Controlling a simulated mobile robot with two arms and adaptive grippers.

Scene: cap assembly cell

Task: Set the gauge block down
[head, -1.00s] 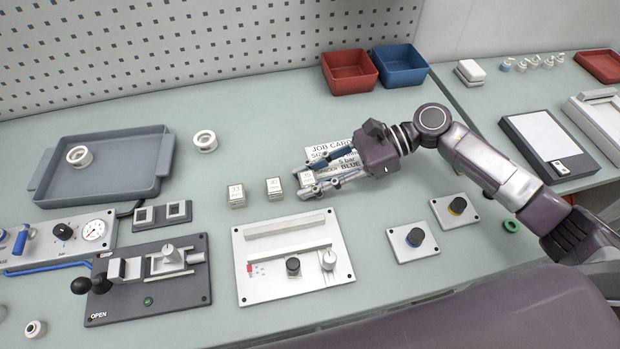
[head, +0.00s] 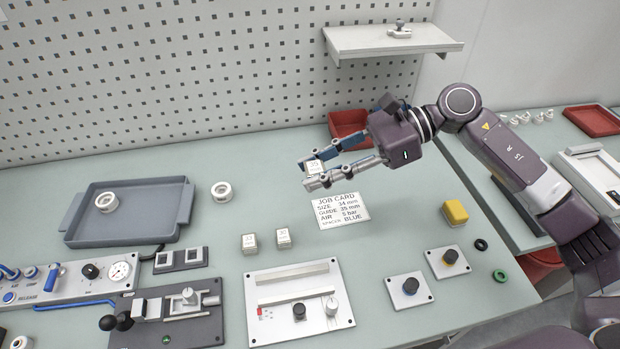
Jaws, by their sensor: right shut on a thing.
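My right gripper (head: 333,172) is shut on a small pale gauge block (head: 313,166), which sits between its fingertips. The number on its top looks like 35 but is small. The gripper holds it up above the bench, to the upper left of the job card in the picture. Two similar numbered blocks stand side by side on the bench, a left one (head: 249,244) and a right one (head: 283,238). My left gripper is not in view.
The job card (head: 342,211) lies flat on the bench (head: 200,262). A plate with a slot and knobs (head: 300,315) lies in front of the blocks. A grey tray (head: 118,238) and a white ring (head: 221,192) are to the left. A red bin (head: 347,121) stands behind the gripper.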

